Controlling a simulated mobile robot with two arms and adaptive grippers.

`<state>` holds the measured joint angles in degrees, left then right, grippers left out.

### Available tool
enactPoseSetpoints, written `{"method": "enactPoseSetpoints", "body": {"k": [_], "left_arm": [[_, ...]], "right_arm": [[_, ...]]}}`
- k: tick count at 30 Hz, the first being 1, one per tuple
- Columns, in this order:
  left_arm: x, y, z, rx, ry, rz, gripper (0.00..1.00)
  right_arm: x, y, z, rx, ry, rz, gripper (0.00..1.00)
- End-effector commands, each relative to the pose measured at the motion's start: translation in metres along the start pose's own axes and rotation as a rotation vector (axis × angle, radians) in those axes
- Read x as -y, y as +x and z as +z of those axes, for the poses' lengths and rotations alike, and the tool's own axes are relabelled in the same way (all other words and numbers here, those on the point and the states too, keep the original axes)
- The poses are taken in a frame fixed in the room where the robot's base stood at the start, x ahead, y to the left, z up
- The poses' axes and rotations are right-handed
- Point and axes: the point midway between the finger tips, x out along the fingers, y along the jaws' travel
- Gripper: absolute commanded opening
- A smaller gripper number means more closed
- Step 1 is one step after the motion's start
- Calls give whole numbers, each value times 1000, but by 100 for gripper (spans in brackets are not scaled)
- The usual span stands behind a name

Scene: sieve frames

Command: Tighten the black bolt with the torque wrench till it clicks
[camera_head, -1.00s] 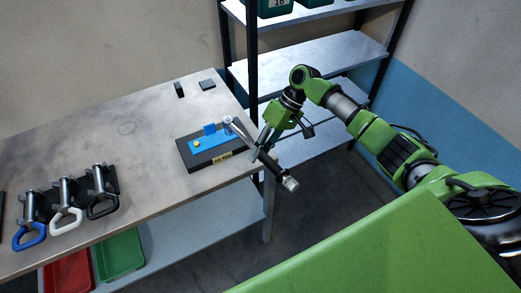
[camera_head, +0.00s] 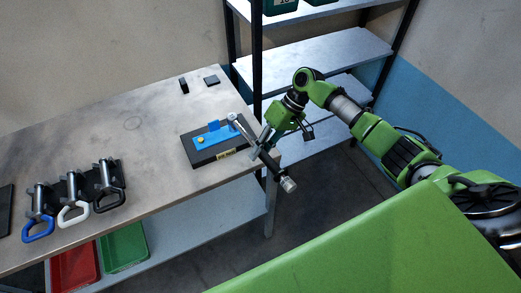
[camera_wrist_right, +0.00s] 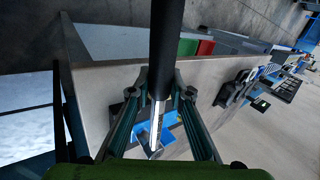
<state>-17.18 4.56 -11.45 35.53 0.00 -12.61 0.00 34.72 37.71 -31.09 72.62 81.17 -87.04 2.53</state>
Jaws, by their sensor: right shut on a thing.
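The torque wrench (camera_head: 272,165) reaches from a dark block (camera_head: 198,158) with a blue plate (camera_head: 212,137) out past the table's right edge. Its head (camera_head: 233,117) is over the right end of the blue plate. My right gripper (camera_head: 262,146) is shut on the wrench's shaft; in the right wrist view the dark handle (camera_wrist_right: 166,45) runs between the fingers (camera_wrist_right: 160,98). The black bolt is not visible; the wrench head may hide it. My left gripper is not in view.
Red (camera_head: 75,266) and green (camera_head: 123,246) bins sit below. A metal shelf (camera_head: 315,55) stands behind. The table's middle is clear.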

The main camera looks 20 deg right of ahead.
Motion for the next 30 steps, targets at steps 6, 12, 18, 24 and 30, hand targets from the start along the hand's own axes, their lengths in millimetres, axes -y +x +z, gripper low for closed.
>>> {"method": "enactPoseSetpoints", "body": {"k": [6, 12, 18, 24, 30], "left_arm": [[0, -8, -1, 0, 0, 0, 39], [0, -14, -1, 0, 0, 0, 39], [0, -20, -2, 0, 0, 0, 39], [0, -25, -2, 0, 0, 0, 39], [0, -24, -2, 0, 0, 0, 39]], "right_arm": [[6, -1, -2, -16, 14, -3, 0], [9, 1, -2, -29, 32, -2, 0], [11, 3, -2, -41, 52, 0, 0], [13, 5, -2, -54, 66, 0, 0], [13, 6, -2, -55, 68, 0, 0]]}}
